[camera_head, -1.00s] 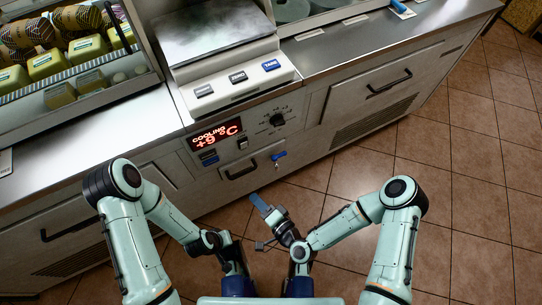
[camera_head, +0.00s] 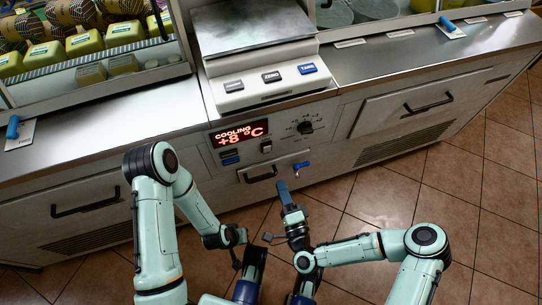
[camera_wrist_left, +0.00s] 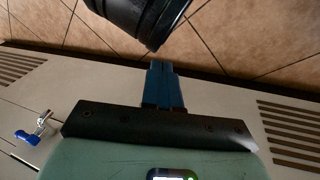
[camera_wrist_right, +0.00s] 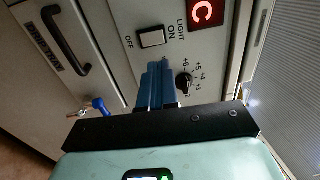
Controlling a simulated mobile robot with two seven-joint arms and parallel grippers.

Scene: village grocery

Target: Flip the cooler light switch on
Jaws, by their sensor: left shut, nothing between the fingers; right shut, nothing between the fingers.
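The cooler light switch (camera_wrist_right: 151,37) is a pale rocker in a dark frame on the cooler's front panel. In the right wrist view it is labelled LIGHT, with ON and OFF at opposite ends; I cannot tell which side is pressed. My right gripper (camera_wrist_right: 158,70) is shut and empty, pointing toward the panel between switch and knob, apparently short of touching. It also shows in the head view (camera_head: 283,188). My left gripper (camera_wrist_left: 163,82) is shut and empty, low before the cooler.
A round dial knob (camera_head: 305,127) is right of the switch. A blue-handled tap (camera_head: 301,167) and a dark handle (camera_head: 261,174) lie below it. A scale (camera_head: 265,80) stands on the counter above. The tiled floor (camera_head: 375,195) at right is clear.

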